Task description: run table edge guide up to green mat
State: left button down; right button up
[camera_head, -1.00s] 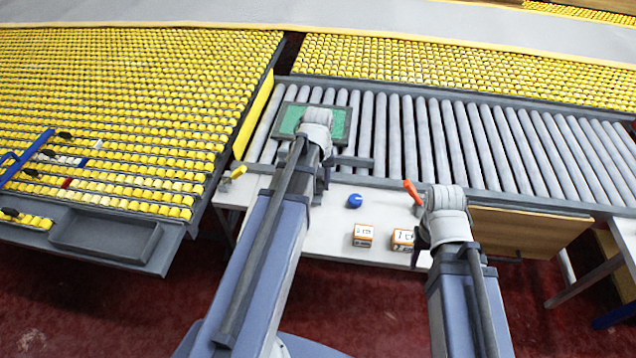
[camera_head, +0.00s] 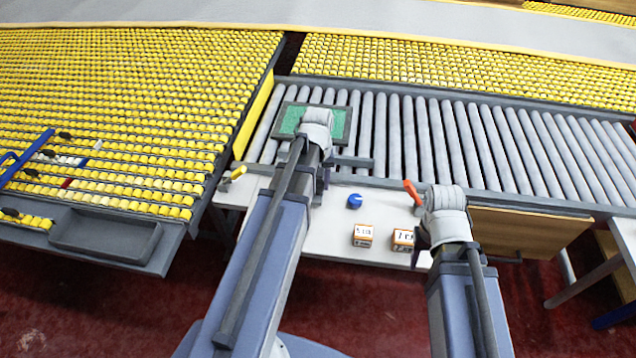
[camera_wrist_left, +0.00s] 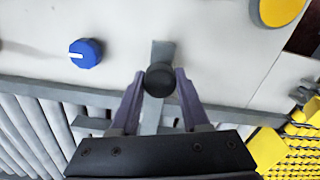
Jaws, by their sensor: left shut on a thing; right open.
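The green mat (camera_head: 342,124) lies in a dark frame on the rollers, partly hidden behind my left wrist. My left gripper (camera_wrist_left: 160,84) is shut on the black knob (camera_wrist_left: 160,77) of the table edge guide, whose grey arm (camera_wrist_left: 164,53) shows beyond the knob in the left wrist view. In the head view, my left gripper (camera_head: 322,182) is mostly hidden by its own arm. A grey bar (camera_head: 354,161), apparently part of the guide, sticks out to its right, by the roller edge near the mat. My right gripper (camera_head: 418,225) is open, its fingers mostly hidden, near an orange-red handle (camera_head: 411,190).
A blue knob (camera_head: 355,201) and two small labelled boxes (camera_head: 363,236) (camera_head: 402,239) are on the white table (camera_head: 340,245). The roller bed (camera_head: 480,145) extends right. Yellow roller panels (camera_head: 120,100) fill the left.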

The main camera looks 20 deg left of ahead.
pick_arm(q)
jog(key=w, duration=0.2)
jog(key=w+a, duration=0.1)
jog(key=w, duration=0.2)
jog(key=w+a, duration=0.1)
jog(key=w, duration=0.1)
jog(key=shift+w, duration=0.3)
jog(key=shift+s, duration=0.1)
jog(key=shift+c, duration=1.9)
grip_release()
jog(key=shift+r, duration=0.15)
notch_tip(320, 180, up, 8)
jog(key=p, duration=0.7)
jog(key=shift+f+p, duration=0.25)
jog(key=shift+p, duration=0.15)
